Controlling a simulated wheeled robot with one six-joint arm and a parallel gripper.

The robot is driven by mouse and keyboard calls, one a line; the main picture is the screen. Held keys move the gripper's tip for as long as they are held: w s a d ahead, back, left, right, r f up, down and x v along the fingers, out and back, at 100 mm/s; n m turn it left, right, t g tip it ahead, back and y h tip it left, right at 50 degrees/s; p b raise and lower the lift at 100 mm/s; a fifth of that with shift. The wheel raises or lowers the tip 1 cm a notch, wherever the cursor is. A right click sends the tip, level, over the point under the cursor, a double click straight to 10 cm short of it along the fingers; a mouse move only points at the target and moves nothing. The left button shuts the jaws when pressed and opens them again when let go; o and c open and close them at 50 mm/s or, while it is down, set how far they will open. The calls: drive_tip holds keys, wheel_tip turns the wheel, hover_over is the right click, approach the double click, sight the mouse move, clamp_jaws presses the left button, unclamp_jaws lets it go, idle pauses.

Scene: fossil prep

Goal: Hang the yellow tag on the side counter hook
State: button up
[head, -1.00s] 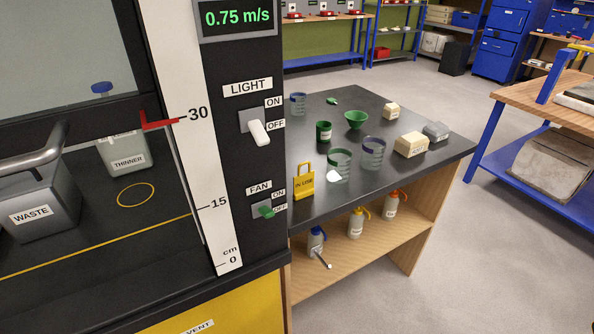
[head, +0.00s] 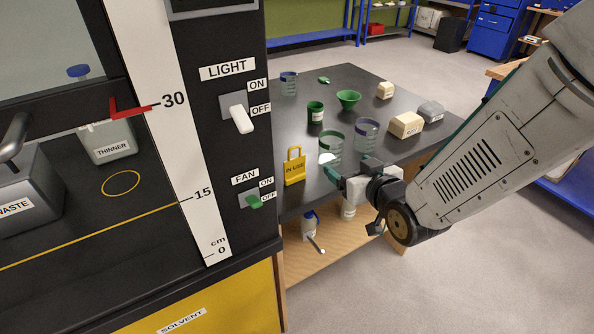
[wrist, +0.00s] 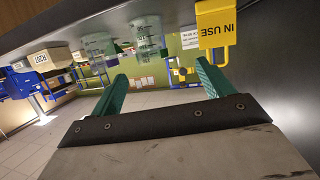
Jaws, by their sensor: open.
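The yellow tag (head: 294,170), marked IN USE with a loop at its top, stands on the dark side counter (head: 360,88) near its left front edge, beside the fume hood panel. In the wrist view the tag (wrist: 216,25) appears upside down at the upper right, beyond the right-hand finger and apart from it. My gripper (head: 350,172) has green fingers, is open and empty, and is at the counter's front edge, right of the tag. My gripper also shows in the wrist view (wrist: 160,78). I cannot make out a hook.
Clear beakers (head: 331,148) stand close behind my gripper, with a green cup (head: 315,112), green funnel (head: 348,99) and small boxes (head: 405,125) farther back.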

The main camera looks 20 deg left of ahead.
sight(295, 162)
drive_tip(key=s+a+f+n+y, duration=0.25)
drive_tip(key=s+a+y, duration=0.2)
drive_tip(key=a, duration=0.25)
drive_tip(key=shift+m, duration=0.25)
drive_tip(key=x, duration=0.7)
drive_tip(key=shift+w, duration=0.15)
drive_tip(key=c, duration=1.1)
